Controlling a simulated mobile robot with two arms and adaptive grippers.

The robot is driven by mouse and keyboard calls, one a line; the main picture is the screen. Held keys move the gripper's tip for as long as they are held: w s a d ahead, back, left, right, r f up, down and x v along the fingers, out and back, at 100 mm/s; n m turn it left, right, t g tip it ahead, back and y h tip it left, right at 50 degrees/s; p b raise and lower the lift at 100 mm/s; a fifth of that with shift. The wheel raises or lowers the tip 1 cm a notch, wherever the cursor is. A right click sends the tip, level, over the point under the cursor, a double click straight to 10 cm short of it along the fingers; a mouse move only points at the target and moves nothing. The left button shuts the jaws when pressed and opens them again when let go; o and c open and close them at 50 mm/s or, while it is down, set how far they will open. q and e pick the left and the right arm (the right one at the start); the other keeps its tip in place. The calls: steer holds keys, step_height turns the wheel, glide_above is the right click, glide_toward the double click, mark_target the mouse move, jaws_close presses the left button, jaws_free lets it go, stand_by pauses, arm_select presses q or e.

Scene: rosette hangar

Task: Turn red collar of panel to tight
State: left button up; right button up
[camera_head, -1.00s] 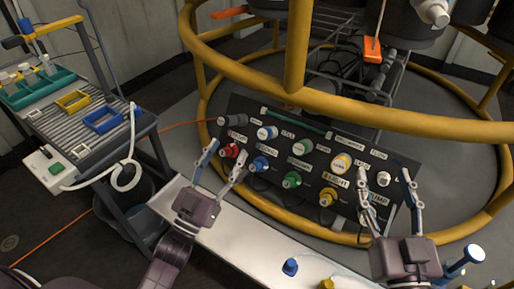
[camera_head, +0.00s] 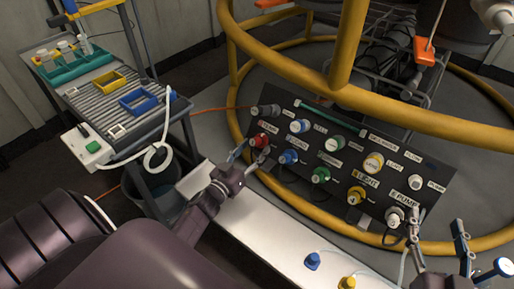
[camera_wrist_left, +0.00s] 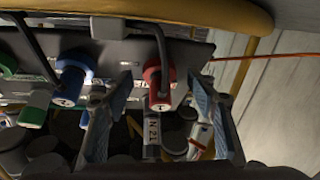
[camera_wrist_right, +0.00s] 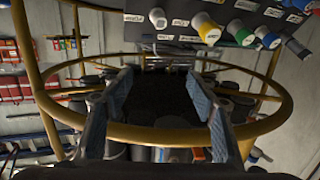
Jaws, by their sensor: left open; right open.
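The red collar (camera_head: 259,140) sits at the left end of the dark panel (camera_head: 330,128), on a plug with a cable. My left gripper (camera_head: 250,153) is open in front of it. In the left wrist view the red collar (camera_wrist_left: 158,88) shows between the two open fingers (camera_wrist_left: 158,112), with no contact visible. The collar's tight mark cannot be read. My right gripper (camera_head: 437,230) is open and empty near the panel's lower right corner. In the right wrist view nothing is between its fingers (camera_wrist_right: 160,95).
A blue collar (camera_head: 288,157) sits beside the red one, with green (camera_head: 321,175) and yellow (camera_head: 356,195) collars further right. A yellow tube frame (camera_head: 300,75) rises behind the panel. A white bench (camera_head: 250,225) lies in front, and a trolley (camera_head: 115,100) stands at left.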

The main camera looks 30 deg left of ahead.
arm_select(q)
steer(key=shift+w, duration=0.85)
arm_select(e)
steer(key=shift+w+a+r+t, duration=0.15)
steer(key=shift+r+t, duration=0.2)
steer(key=shift+r, duration=0.35)
steer(key=shift+a+r+t, duration=0.1)
steer(key=shift+r+t, duration=0.25)
steer(key=shift+r, duration=0.3)
arm_select(q)
steer(key=shift+c, duration=0.7)
steer(key=c, duration=1)
